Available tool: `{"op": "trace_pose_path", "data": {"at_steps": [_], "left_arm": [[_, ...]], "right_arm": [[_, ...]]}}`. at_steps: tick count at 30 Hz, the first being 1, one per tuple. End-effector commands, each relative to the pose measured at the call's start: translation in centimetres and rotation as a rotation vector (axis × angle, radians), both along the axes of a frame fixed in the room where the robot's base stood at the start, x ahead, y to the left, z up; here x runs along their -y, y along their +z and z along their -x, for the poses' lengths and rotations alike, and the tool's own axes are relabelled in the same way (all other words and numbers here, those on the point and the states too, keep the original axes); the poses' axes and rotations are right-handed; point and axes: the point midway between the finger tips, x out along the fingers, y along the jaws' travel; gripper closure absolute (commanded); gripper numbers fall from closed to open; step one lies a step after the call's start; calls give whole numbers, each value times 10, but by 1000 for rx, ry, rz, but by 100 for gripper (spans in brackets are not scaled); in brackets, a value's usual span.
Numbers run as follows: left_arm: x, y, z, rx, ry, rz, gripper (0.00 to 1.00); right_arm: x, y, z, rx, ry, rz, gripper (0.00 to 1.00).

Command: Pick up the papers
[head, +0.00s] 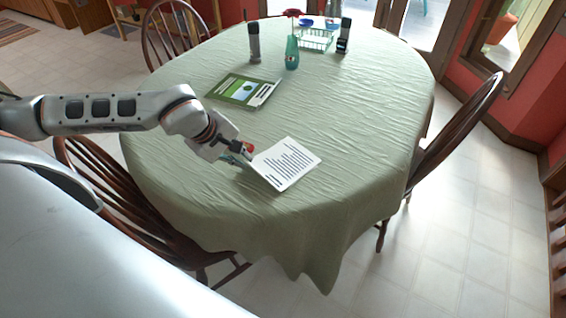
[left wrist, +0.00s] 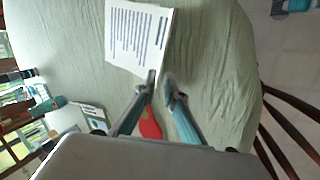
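The papers (head: 286,163), white sheets with dark printed lines, lie near the front edge of the green-clothed table. They also show at the top of the left wrist view (left wrist: 138,38). My left gripper (head: 247,154) is low over the table at the papers' left side. In the left wrist view its two fingertips (left wrist: 160,77) are a small gap apart, with the papers' near corner at that gap. I cannot tell whether they touch the paper. A red patch shows between the fingers. My right gripper is not in view.
A green booklet (head: 243,89) lies behind my left arm on the tablecloth (head: 350,110). A teal bottle (head: 292,52), a dark canister (head: 254,43) and a wire basket (head: 316,41) stand at the back. Wooden chairs (head: 455,125) surround the table. The cloth right of the papers is clear.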

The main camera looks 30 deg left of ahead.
Motion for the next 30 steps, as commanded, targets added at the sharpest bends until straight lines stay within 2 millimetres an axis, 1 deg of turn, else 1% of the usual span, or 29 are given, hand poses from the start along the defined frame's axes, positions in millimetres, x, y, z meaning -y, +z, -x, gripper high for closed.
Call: {"op": "trace_pose_path", "data": {"at_steps": [1,7,12,15,18,24,25,26,30], "left_arm": [[2,-6,-2,-3,-1,2,90],[4,-24,-11,-4,1,4,90],[7,-46,-23,-3,0,6,90],[9,-56,-28,-3,1,6,90],[9,-60,-30,-2,0,5,90],[9,-61,-30,-2,2,5,90],[9,-61,-30,-2,1,6,92],[9,-61,-30,-2,1,6,100],[9,-61,-30,-2,1,6,100]], "right_arm": [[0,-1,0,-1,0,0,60],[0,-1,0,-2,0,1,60],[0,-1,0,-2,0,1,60],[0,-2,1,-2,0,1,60],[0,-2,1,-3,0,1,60],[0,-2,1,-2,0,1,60],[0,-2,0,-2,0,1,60],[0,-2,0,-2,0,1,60],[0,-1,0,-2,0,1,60]]}}
